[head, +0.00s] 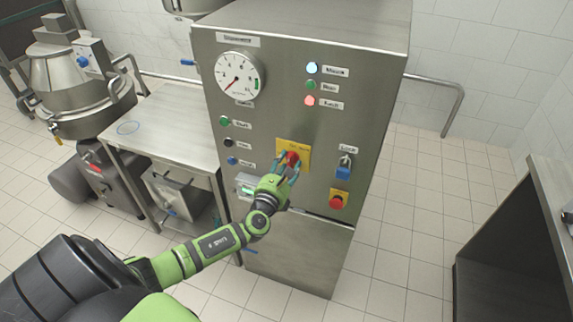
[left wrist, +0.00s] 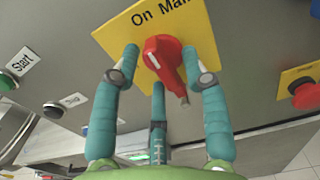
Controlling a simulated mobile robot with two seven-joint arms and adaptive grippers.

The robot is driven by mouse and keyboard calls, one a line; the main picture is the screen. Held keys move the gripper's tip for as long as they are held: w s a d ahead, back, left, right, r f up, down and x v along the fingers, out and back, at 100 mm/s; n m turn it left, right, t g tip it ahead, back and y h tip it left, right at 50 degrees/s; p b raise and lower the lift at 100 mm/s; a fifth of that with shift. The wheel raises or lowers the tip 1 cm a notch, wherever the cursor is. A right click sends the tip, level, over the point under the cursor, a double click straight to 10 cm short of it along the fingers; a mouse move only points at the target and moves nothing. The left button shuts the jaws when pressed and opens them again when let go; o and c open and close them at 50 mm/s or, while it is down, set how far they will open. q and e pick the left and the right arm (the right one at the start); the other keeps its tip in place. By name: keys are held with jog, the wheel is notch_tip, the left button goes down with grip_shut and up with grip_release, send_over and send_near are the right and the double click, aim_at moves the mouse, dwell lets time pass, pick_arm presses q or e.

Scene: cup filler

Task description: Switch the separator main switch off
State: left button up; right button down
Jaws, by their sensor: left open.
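The separator main switch is a red rotary handle (head: 292,158) on a yellow plate (head: 281,146) in the steel cabinet's front. In the left wrist view the red handle (left wrist: 166,62) tilts down to the right, on the yellow plate (left wrist: 205,28) with "On" and part of "Main" readable. My left gripper (head: 286,172) is at the switch. In the left wrist view its teal fingers (left wrist: 163,75) are open, one on each side of the handle, with a third finger below. I cannot tell whether any finger touches the handle. My right gripper is not in view.
The steel cabinet (head: 355,70) carries a gauge (head: 240,80), lit lamps (head: 312,68), Start button (head: 225,121), blue padlocked switch (head: 344,168) and red emergency button (head: 336,201). A steel table (head: 165,118) stands left; a dark bench (head: 515,250) stands right. Tiled floor between is clear.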

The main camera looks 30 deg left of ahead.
pick_arm(q)
grip_shut()
jog(key=n+b, duration=0.2)
jog(key=n, duration=0.4)
jog(key=n+b, duration=0.3)
jog(key=n, duration=0.2)
jog(key=n+b, duration=0.3)
jog(key=n, duration=0.3)
jog(key=shift+w+d+n, duration=0.1)
jog(key=shift+d+n, duration=0.2)
jog(key=shift+d, duration=0.1)
jog(key=shift+n, duration=0.3)
